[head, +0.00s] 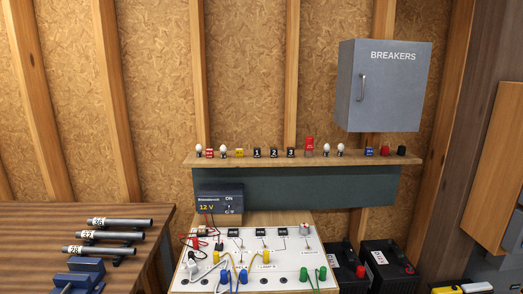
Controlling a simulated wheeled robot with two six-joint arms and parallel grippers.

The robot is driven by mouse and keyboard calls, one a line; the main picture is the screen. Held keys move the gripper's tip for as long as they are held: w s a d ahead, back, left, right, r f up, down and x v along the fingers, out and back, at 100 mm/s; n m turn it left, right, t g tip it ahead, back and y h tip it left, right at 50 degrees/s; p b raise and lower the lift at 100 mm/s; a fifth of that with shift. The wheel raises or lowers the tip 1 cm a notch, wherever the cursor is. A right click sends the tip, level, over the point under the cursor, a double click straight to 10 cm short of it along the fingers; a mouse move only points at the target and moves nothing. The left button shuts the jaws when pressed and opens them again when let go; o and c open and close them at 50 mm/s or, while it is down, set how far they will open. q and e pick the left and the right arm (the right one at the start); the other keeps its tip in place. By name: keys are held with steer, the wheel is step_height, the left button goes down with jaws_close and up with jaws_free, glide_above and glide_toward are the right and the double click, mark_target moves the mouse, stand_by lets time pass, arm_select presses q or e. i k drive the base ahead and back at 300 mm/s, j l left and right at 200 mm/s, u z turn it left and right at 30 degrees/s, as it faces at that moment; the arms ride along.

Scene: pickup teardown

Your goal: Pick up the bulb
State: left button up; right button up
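Several small white bulbs with dark bases stand upright on the wooden shelf (400,160). One bulb (199,149) is at the shelf's left end and another bulb (223,150) is just right of a red block. I cannot tell which bulb the task means. Neither of my grippers shows in the head view.
A white circuit board (225,280) with coloured wires lies below the shelf, by a 12 V supply (219,201). Numbered blocks (274,153) and a tall red part (309,145) share the shelf. A grey breaker box (385,90) hangs above right. A workbench (40,225) holds numbered tubes.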

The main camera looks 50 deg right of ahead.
mark_target(223, 149)
steer(key=z, duration=1.4)
